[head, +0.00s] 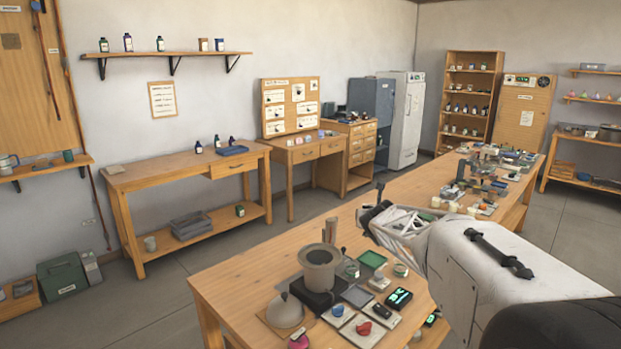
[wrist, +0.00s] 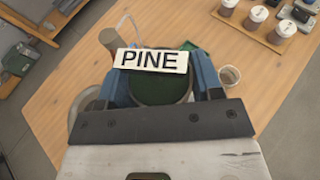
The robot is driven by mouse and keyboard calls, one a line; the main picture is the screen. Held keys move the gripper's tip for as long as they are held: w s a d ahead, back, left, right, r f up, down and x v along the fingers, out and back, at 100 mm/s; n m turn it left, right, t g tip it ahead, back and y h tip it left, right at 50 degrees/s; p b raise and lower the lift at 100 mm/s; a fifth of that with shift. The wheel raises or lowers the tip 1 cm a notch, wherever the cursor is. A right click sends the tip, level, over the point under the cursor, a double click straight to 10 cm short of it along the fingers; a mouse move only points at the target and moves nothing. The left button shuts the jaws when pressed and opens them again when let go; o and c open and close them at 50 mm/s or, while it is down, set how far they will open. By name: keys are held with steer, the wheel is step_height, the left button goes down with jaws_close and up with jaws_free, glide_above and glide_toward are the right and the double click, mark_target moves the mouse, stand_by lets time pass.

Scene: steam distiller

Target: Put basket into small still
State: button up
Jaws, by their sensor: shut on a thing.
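The basket (wrist: 160,96) is round, with a dark green inside or filling, and has a white label reading PINE (wrist: 150,60) at its far side. My gripper (wrist: 160,80) is shut on the basket, with a blue finger at either side. A thin wire loop rises at its upper left. In the head view, my gripper (head: 372,212) is above the table, right of the small still; the basket is not clear there. The small still (head: 318,272) is a grey, open-topped round pot on a black base. A grey domed lid (head: 284,312) lies in front of it, to the left.
A green tray (head: 372,259), small jars (head: 400,270), dark panels and cards with red and blue items (head: 363,328) crowd the table (head: 225,284) around the still. Lidded jars (wrist: 257,13) stand on a wooden rack in the wrist view. The table's left end is bare.

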steer(key=shift+s+a+r, duration=0.1)
steer(key=shift+s+r, duration=0.15)
steer(key=shift+s, duration=0.15)
stand_by(4.3)
steer(key=shift+d, duration=0.6)
steer(key=s+a+f+n+g+y, duration=0.2)
steer(key=s+a+f+n+y, duration=0.1)
steer(key=s, duration=0.5)
steer(key=s+a+f+n+g+y, duration=0.2)
steer(key=s+a+f+n+y, duration=0.2)
steer(key=s+a+f, duration=0.2)
steer(key=s+a+f+n+g+y, duration=0.2)
steer(key=s+a+f+n+y, duration=0.2)
steer(key=s, duration=0.6)
steer(key=shift+s+a+f+n, duration=0.3)
steer(key=shift+a+f, duration=0.1)
steer(key=shift+f, duration=0.3)
